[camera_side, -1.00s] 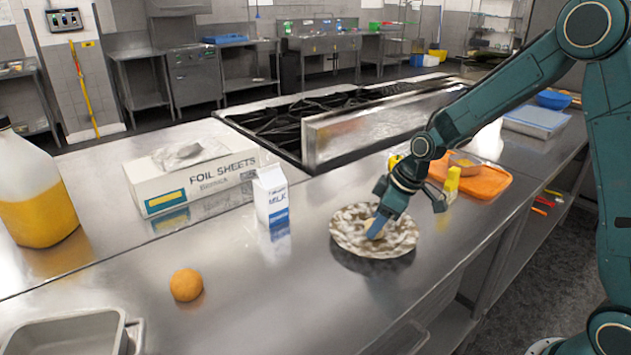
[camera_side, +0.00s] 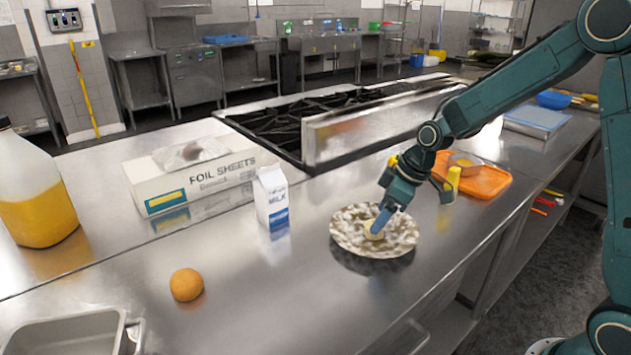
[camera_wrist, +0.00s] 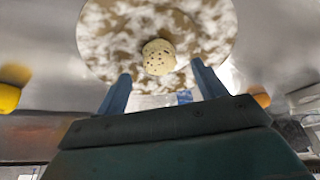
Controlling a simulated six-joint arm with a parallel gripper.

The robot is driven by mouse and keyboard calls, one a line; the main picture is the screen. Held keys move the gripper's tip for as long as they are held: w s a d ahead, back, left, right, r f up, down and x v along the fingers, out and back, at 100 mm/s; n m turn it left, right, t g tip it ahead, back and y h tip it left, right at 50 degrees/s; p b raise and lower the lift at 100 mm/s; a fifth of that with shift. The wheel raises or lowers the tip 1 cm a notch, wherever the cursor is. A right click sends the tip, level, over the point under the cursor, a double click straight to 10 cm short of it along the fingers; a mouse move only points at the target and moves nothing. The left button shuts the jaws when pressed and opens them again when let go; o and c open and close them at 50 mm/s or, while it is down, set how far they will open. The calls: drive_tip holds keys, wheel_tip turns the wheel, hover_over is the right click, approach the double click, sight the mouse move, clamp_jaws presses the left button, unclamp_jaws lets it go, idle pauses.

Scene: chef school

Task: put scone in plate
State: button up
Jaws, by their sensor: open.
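The scone (camera_wrist: 159,57) is a pale, round piece with dark specks. It lies on the brown-and-white patterned plate (camera_wrist: 110,40), near the plate's middle. In the side view the scone (camera_side: 374,229) shows partly behind my fingertip, on the plate (camera_side: 350,241). My gripper (camera_side: 384,222) is just above the plate. In the wrist view my gripper (camera_wrist: 160,88) has its two blue fingers spread apart, with the scone beyond the gap between the tips. Nothing is held.
An orange (camera_side: 186,285) lies at front left, near a metal pan (camera_side: 70,332). A milk carton (camera_side: 271,198) and foil box (camera_side: 195,180) stand left of the plate. An orange cutting board (camera_side: 487,184) and a yellow object (camera_side: 452,180) lie behind right. Bare counter surrounds the plate.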

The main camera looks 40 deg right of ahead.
drive_tip(key=v, duration=0.9)
drive_tip(key=shift+r, duration=0.3)
drive_tip(key=shift+s, duration=0.1)
drive_tip(key=s+a+r+m+h, duration=0.1)
drive_tip(key=s+a+r+m, duration=0.1)
drive_tip(key=s, duration=0.9)
drive_tip(key=s+a+r+m+t+h, duration=0.1)
drive_tip(key=s+r+m, duration=0.3)
drive_tip(key=s, duration=0.7)
drive_tip(key=shift+s+a+t, duration=0.3)
drive_tip(key=shift+a, duration=0.45)
